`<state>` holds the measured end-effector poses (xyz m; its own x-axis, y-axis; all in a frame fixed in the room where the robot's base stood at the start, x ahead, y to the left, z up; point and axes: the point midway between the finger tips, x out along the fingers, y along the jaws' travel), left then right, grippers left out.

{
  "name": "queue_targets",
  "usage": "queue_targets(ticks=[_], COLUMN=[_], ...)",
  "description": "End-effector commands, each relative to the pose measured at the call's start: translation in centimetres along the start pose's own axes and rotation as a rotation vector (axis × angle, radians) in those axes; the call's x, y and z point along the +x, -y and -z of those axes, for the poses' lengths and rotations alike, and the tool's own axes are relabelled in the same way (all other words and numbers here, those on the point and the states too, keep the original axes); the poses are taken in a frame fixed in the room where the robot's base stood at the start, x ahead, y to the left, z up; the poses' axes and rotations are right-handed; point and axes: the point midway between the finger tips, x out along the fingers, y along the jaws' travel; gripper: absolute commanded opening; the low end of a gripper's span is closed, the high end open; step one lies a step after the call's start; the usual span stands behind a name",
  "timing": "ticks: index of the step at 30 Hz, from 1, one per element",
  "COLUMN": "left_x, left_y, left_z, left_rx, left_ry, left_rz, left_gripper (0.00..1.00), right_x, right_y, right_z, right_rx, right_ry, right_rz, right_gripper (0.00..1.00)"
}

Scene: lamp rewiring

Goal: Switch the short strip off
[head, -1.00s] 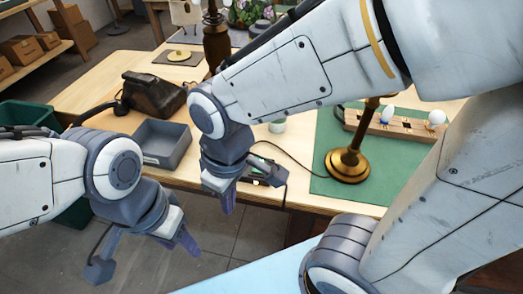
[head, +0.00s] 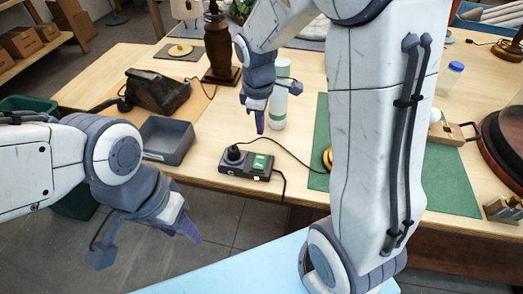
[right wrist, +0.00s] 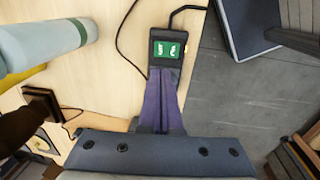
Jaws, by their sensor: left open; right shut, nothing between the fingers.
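The short strip (head: 249,164) is a small dark power strip lying near the front edge of the table. It has a black plug (head: 234,154) in its left end and a green switch (head: 261,163) on its right part. In the right wrist view the green switch (right wrist: 167,49) shows pale marks. My right gripper (head: 259,128) is shut and empty, in the air above the strip and apart from it. Its closed fingers (right wrist: 163,76) partly cover the strip in the wrist view. My left gripper (head: 146,245) is open and empty, in front of the table.
A grey tray (head: 167,141) stands left of the strip. A pale green bottle (head: 279,105) stands behind it. A black cord (head: 292,153) runs right towards the green mat (head: 450,184), partly hidden by my right arm.

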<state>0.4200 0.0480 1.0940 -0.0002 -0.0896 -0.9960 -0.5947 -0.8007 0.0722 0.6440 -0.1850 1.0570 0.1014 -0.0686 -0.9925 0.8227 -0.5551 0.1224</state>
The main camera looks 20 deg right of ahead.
Motion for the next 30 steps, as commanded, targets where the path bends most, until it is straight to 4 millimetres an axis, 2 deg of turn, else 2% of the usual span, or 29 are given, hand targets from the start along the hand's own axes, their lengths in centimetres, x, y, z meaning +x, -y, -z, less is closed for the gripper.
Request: queue_targets(ticks=[9,15,21,30], left_x=[-0.4,-0.7,-0.8,-0.8], left_y=[0.0,-0.1,-0.1,-0.1], left_z=[0.0,0.0,0.1,0.1], left_rx=[0.0,0.0,0.0,0.0], left_ry=[0.0,0.0,0.0,0.0], left_rz=[0.0,0.0,0.0,0.0], left_gripper=[0.5,0.5,0.5,0.5], right_x=[6.6,10.3,12.3,12.8], right_y=[0.2,0.1,0.1,0.1], right_z=[-0.1,-0.1,0.0,0.0], right_rx=[0.001,0.0,0.001,0.001], right_ry=[0.005,0.003,0.0,-0.001], right_rz=[0.007,0.005,0.002,0.001], right_gripper=[0.0,0.0,0.0,0.0])
